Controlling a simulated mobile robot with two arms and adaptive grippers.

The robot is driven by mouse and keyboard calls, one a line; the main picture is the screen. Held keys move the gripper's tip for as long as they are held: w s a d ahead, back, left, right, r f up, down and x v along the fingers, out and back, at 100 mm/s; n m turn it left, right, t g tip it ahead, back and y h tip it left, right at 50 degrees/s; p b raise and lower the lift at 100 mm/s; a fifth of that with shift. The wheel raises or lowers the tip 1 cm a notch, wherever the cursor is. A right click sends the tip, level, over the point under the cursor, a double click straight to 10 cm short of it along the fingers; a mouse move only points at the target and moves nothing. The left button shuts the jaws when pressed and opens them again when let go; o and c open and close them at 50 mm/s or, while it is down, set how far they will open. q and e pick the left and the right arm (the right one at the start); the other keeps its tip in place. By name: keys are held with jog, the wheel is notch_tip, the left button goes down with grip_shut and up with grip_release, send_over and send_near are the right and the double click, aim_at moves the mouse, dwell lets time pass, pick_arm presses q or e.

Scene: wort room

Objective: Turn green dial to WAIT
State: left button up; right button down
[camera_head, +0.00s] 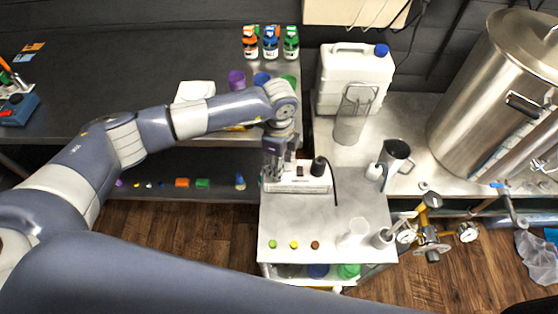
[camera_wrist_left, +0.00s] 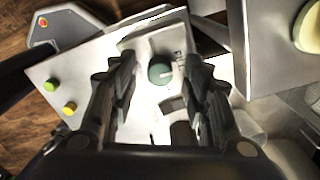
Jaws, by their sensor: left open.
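The green dial (camera_wrist_left: 160,72) is a dark green round knob with a pale pointer mark, on a light panel. Small dark lettering shows beside it, too small to read. The panel belongs to a white device (camera_head: 297,186) on the small cart. My left gripper (camera_wrist_left: 159,62) is open, with one finger on each side of the dial in the left wrist view; I cannot tell whether they touch it. In the head view my left gripper (camera_head: 274,172) points down at the left end of the device and hides the dial. My right gripper is not in view.
The cart top (camera_head: 300,222) carries small green, yellow and brown pieces at its front. A black plug (camera_head: 319,166) with a cable stands on the device. A clear pitcher (camera_head: 352,115), a white canister (camera_head: 354,75) and a steel kettle (camera_head: 485,85) stand behind and right.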

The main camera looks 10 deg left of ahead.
pick_arm(q)
jog(key=shift+f, duration=0.45)
jog(key=shift+c, duration=0.5)
grip_shut()
